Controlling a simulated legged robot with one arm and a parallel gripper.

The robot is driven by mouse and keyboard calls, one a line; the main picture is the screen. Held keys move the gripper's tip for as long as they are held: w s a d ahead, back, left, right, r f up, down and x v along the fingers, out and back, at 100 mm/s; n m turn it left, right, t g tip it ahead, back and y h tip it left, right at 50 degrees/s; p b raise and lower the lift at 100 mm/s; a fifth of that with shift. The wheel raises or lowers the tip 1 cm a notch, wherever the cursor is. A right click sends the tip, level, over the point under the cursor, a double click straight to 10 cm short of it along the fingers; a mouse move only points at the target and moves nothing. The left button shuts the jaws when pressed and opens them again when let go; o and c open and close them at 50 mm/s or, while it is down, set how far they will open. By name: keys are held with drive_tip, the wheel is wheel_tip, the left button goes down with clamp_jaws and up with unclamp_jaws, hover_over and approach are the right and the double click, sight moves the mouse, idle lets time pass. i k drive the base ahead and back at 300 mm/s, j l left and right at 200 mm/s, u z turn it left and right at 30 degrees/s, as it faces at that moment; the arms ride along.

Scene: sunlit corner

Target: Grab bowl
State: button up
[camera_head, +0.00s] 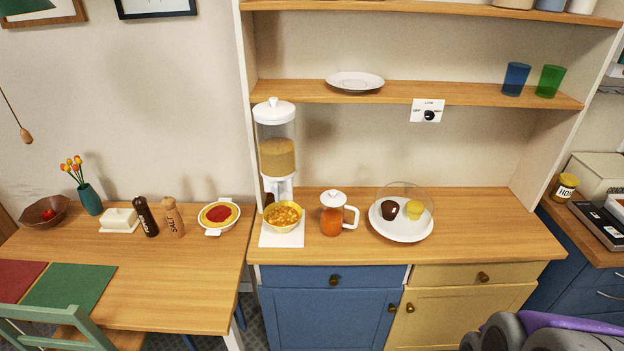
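A yellow bowl (283,222) filled with cereal-like pieces stands upright under the spout of a cereal dispenser (277,150), on its white base at the left end of the wooden counter. A brown bowl (46,212) with something red in it sits at the far left of the dining table. A white dish (219,216) with handles and a yellow and red filling sits near that table's right end. I see no gripper fingers, and nothing touches any of the bowls.
A jug (336,214) of orange liquid stands just right of the yellow bowl. Farther right is a plate (402,230) with two cupcakes under a clear dome. Salt and pepper mills (172,217) stand left of the white dish. Grey and purple rounded parts fill the bottom right corner.

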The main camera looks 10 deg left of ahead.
sight(283, 216)
drive_tip(key=i+j+u, duration=0.1)
drive_tip(key=j+u, duration=0.15)
drive_tip(key=j, duration=0.15)
drive_tip(key=i+j+u, duration=0.1)
drive_tip(key=j+u, duration=0.15)
drive_tip(key=j, duration=0.15)
drive_tip(key=i+j+u, duration=0.25)
drive_tip(key=j+u, duration=0.25)
drive_tip(key=j, duration=0.2)
drive_tip(key=i, duration=0.05)
